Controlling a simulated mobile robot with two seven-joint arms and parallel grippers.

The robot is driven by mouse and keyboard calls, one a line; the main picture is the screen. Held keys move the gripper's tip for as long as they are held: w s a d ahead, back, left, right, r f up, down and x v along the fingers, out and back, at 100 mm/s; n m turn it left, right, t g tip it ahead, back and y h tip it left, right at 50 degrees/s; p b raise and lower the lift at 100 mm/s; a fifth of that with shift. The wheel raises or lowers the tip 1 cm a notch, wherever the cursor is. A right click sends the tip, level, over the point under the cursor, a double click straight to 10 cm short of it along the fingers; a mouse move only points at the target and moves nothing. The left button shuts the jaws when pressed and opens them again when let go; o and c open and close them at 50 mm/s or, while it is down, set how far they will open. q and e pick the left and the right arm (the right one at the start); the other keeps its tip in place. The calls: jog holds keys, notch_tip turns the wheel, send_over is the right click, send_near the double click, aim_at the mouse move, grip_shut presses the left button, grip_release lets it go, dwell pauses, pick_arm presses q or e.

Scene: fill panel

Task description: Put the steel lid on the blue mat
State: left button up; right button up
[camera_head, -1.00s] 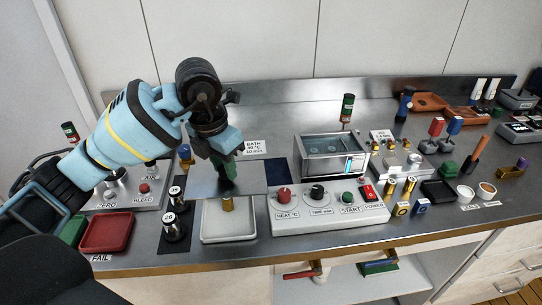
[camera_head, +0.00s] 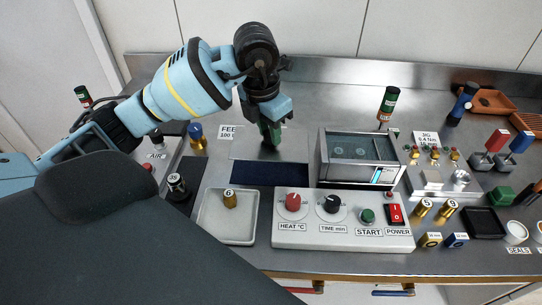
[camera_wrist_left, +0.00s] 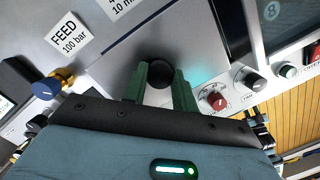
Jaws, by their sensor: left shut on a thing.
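The steel lid (camera_head: 243,149) is a flat grey sheet with a round black knob (camera_wrist_left: 160,73). My left gripper (camera_head: 271,136) is shut on the knob, its green fingers on either side. The sheet also shows in the left wrist view (camera_wrist_left: 198,45). The dark blue mat (camera_head: 266,174) lies on the bench, and a strip of it shows in front of the lid. The lid hides the mat's back part in the head view. I cannot tell whether the lid touches it. My right gripper is not in view.
The open bath (camera_head: 360,158) stands close to the right of the lid. The control box (camera_head: 342,220) and a white tray (camera_head: 226,218) with a brass weight (camera_head: 230,198) are in front. A blue-capped brass fitting (camera_head: 197,137) stands to the left.

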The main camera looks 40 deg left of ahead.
aim_at(268, 145)
pick_arm(q)
jog(key=shift+w+f, duration=0.1)
jog(key=shift+f, duration=3.55)
jog(key=shift+f, duration=0.2)
jog(key=o, duration=1.1)
jog(key=shift+c, duration=0.2)
jog(key=shift+r, duration=0.1)
jog(key=r, duration=0.4)
jog(key=s+r, duration=0.1)
jog(key=r, duration=0.7)
jog(key=shift+s+a+p, duration=0.2)
jog(key=shift+s+p, duration=0.1)
jog(key=shift+s, duration=0.1)
